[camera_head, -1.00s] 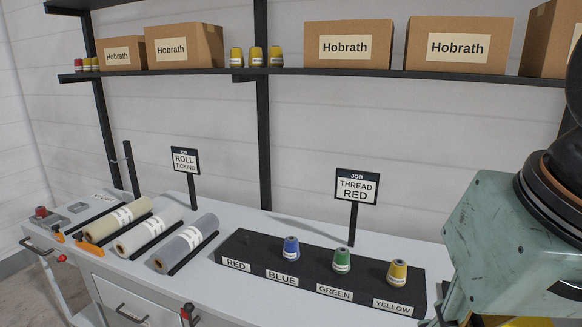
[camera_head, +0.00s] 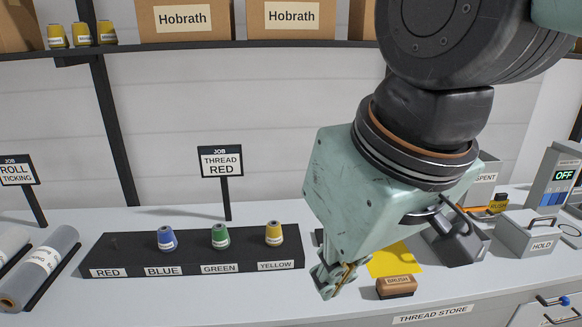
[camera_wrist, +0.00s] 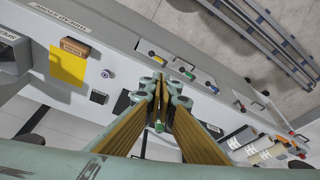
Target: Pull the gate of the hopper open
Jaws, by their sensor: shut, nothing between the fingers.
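My gripper (camera_head: 338,278) is shut and empty, in the air above the bench, between the thread block's right end and a brown brush. It also shows shut in the wrist view (camera_wrist: 161,105), with the bench below it. No part carries a hopper label that I can read. A dark grey sloped housing (camera_head: 462,248) with a black curved handle stands right of my gripper, apart from it and partly behind my arm. I cannot tell whether this is the hopper or how its gate stands. A grey bin marked SPENT (camera_head: 487,172) is behind it.
The brush (camera_head: 396,287) lies by a yellow sheet (camera_head: 398,258). The black thread block (camera_head: 125,252) holds blue, green and yellow cones; its RED place is empty. A HOLD box (camera_head: 528,234) and an OFF display unit (camera_head: 556,180) stand right. The bench front (camera_head: 215,300) is clear.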

